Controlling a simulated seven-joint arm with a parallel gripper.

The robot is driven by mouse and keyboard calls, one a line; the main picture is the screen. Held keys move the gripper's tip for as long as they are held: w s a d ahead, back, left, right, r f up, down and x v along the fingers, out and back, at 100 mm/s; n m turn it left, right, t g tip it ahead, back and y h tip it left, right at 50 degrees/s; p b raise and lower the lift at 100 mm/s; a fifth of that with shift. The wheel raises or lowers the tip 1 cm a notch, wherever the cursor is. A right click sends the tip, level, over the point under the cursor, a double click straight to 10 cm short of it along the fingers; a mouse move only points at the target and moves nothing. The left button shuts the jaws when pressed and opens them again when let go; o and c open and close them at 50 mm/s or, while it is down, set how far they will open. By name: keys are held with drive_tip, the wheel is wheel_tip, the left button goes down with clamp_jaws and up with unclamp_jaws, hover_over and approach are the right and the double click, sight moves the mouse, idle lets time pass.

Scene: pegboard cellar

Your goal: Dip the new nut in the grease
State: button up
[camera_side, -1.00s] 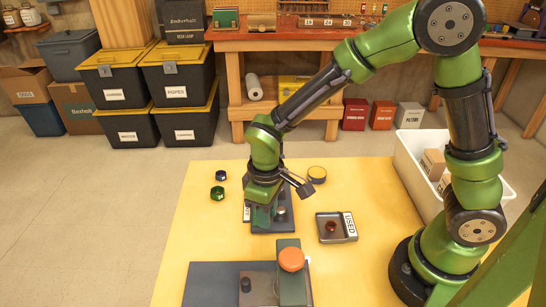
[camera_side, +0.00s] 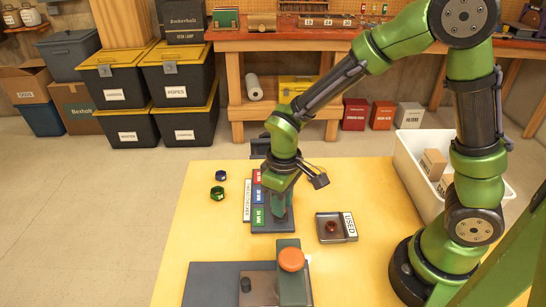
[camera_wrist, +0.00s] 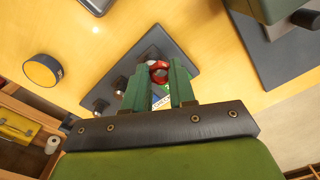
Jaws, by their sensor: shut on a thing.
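My gripper (camera_wrist: 156,78) is shut on a red ring-shaped nut (camera_wrist: 159,70), which shows between the green fingertips in the wrist view. The nut is over the dark thread checker board (camera_side: 266,225), near one of its posts; I cannot tell whether it touches the post. In the side view the nut is hidden by my gripper. A round tin with a yellow top and dark side (camera_wrist: 42,70), possibly the grease, stands left of the board in the wrist view. My wrist hides it in the side view.
A tray marked USED (camera_side: 350,225) holds a dark red nut (camera_side: 331,227). A green nut (camera_side: 217,192) and a blue nut (camera_side: 221,175) lie left of the board. A fixture with an orange knob (camera_side: 291,259) stands in front. A white bin (camera_side: 410,178) is at right.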

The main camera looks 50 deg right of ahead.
drive_tip(key=w+d+r+m, duration=0.2)
drive_tip(key=w+d+m, duration=0.15)
drive_tip(key=d, duration=0.75)
drive_tip(key=r+m, duration=0.2)
drive_tip(key=m, duration=0.2)
hover_over(318, 173)
drive_tip(key=shift+f, duration=2.9)
drive_tip(key=shift+f, duration=0.65)
drive_tip(key=shift+r, duration=0.15)
wheel_tip(318, 173, up, 7)
